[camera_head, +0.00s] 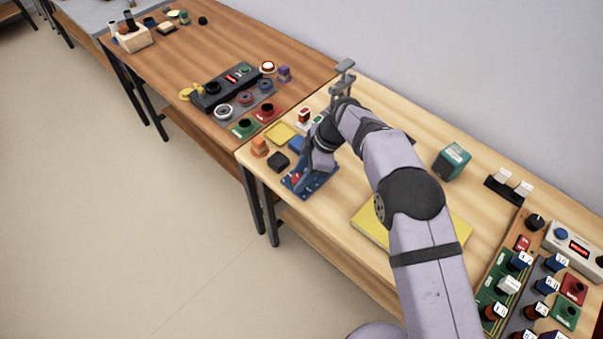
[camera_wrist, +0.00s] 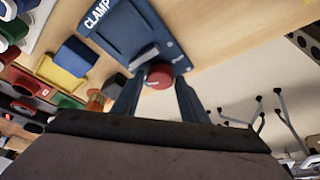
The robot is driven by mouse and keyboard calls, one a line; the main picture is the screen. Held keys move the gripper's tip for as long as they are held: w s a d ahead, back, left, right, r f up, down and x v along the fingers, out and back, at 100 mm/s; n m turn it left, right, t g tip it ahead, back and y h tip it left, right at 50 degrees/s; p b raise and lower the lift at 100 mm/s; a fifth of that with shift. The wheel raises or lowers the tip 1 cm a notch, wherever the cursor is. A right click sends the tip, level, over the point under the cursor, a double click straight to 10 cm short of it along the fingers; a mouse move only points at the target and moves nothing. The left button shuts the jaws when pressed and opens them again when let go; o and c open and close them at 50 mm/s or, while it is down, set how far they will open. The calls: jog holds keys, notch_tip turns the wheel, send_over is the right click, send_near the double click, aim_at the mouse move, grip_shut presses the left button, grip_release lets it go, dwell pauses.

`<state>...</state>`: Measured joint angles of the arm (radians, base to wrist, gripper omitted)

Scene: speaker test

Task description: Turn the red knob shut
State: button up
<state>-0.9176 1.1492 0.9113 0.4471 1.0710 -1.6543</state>
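The red knob (camera_wrist: 159,76) sits at the edge of a blue plate marked CLAMP (camera_wrist: 112,32) in the wrist view. A grey bar lies on the plate beside the knob. In the head view the blue plate (camera_head: 322,183) lies near the front edge of the light wooden table, and a bit of the red knob (camera_head: 296,180) shows. My gripper (camera_wrist: 159,82) is at the knob, one finger on each side, with narrow gaps seeming to show. I cannot tell whether the fingertips reach past the knob or touch it. My gripper (camera_head: 305,170) partly covers the plate in the head view.
Close left of the plate are a black block (camera_head: 278,161), an orange block (camera_head: 259,146) and a yellow tray (camera_head: 281,133). A yellow panel (camera_head: 364,222) lies under my arm, and a teal box (camera_head: 452,161) stands behind it. Boards with knobs fill the right end.

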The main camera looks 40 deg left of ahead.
jog(key=shift+c, duration=0.6)
jog(key=c, duration=0.7)
jog(key=shift+o, duration=0.2)
jog(key=shift+m+b, duration=0.4)
jog(key=m+b, duration=0.1)
jog(key=m, duration=0.1)
jog(key=m+t+b, duration=0.1)
jog(key=shift+s+d+f+m+t+y+b, duration=0.1)
jog(key=shift+s+d+m+t+y+b, duration=0.05)
jog(key=shift+m+t+y+b, duration=0.2)
jog(key=m+t, duration=0.1)
jog(key=m, duration=0.4)
jog(key=shift+s+t+y+b, duration=0.1)
jog(key=shift+t+y+b, duration=0.15)
jog(key=shift+t+b, duration=0.1)
